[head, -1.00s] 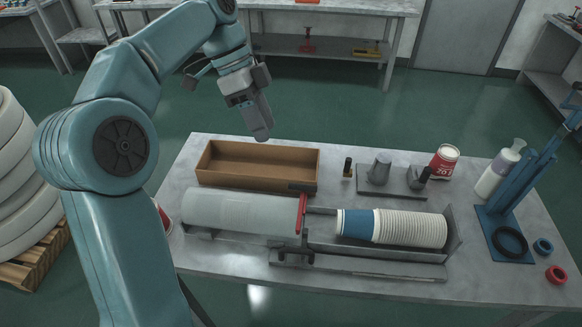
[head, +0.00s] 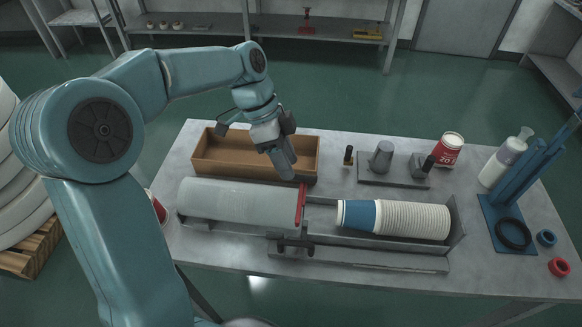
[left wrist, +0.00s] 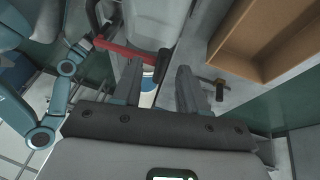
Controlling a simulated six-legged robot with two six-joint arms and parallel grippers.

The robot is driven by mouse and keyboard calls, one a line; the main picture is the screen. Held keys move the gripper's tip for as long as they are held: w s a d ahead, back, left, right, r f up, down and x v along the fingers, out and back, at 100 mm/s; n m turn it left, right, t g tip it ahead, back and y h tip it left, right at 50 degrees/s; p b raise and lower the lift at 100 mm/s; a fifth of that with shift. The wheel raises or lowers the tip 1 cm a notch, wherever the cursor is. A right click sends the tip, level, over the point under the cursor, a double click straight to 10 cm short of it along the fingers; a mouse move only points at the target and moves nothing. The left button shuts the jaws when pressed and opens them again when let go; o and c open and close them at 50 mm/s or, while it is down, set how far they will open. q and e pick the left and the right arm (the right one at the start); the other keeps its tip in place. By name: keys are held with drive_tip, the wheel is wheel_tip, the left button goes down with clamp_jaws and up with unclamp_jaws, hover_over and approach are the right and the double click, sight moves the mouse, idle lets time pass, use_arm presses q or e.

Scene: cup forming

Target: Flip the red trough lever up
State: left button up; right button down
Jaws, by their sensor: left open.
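The red trough lever (head: 301,203) is at the right end of the grey cylinder cover, above the trough (head: 400,241). In the left wrist view the red lever (left wrist: 125,50) runs across the upper left and ends in a black grip (left wrist: 162,65). My left gripper (head: 287,176) points down just above and beside the lever's top in the head view. Its jaws (left wrist: 158,82) are open, and the black grip appears between the fingertips; I cannot tell the exact depth gap. My right gripper is not in view.
A brown open box (head: 225,155) lies behind the cylinder (head: 235,201). A stack of paper cups (head: 412,219) lies in the trough at right.

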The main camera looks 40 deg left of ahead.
sight(300, 198)
use_arm(q)
drive_tip(key=shift+x, duration=1.15)
drive_tip(key=shift+w+d+f, duration=0.2)
drive_tip(key=shift+w+f, duration=0.1)
drive_tip(key=shift+f, duration=0.1)
drive_tip(key=shift+s+a, duration=0.15)
drive_tip(key=shift+s, duration=0.1)
drive_tip(key=shift+w, duration=0.1)
drive_tip(key=c, duration=0.7)
drive_tip(key=shift+w, duration=0.1)
clamp_jaws()
